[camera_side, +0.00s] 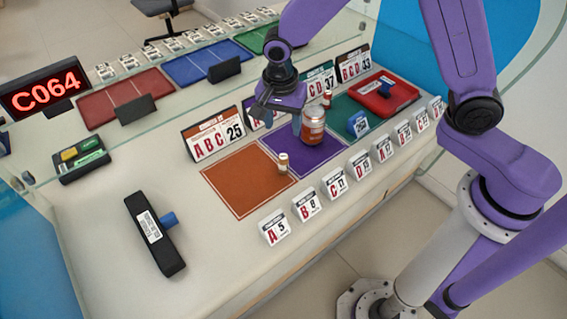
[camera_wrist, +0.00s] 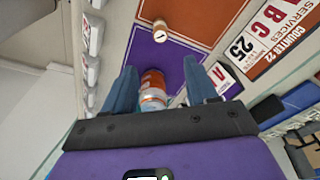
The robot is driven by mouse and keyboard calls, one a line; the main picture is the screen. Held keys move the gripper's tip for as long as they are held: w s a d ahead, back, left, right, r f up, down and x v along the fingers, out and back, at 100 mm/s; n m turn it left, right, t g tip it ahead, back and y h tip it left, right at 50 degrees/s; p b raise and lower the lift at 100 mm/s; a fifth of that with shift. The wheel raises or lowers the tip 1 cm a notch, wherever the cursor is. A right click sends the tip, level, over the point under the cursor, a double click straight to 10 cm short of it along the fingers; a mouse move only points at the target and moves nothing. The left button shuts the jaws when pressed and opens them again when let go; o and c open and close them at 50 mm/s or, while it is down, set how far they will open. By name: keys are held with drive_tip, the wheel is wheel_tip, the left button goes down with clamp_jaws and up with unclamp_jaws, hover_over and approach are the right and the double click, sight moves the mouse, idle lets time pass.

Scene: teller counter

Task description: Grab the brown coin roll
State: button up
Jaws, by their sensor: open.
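A small coin roll with a tan-brown end and a pale wrapper (camera_side: 283,162) stands upright on the edge between the orange and purple mats. In the wrist view the brown roll (camera_wrist: 160,31) is near the top, beyond my fingertips. My gripper (camera_side: 283,112) is above the purple mat, behind the roll and apart from it. It also shows in the wrist view (camera_wrist: 160,70), fingers spread wide. An orange jar with a pale lid (camera_side: 313,127) stands close beside my gripper. The jar (camera_wrist: 153,82) appears between the fingers in the wrist view; I cannot tell whether they touch it.
A reddish roll (camera_side: 327,99) stands farther back. Upright signs (camera_side: 213,138) line the back, and small number cards (camera_side: 334,182) line the front edge. A red tray (camera_side: 384,94) is at right, a black scanner (camera_side: 154,233) at left. The orange mat (camera_side: 238,184) is mostly clear.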

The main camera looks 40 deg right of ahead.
sight(284, 156)
drive_tip(key=f, duration=0.6)
drive_tip(key=d+f, duration=0.1)
drive_tip(key=f, duration=0.2)
drive_tip(key=shift+w+f, duration=0.3)
drive_tip(key=shift+f, duration=0.05)
drive_tip(key=shift+w+f, duration=0.1)
drive_tip(key=shift+f, duration=2.6)
clamp_jaws()
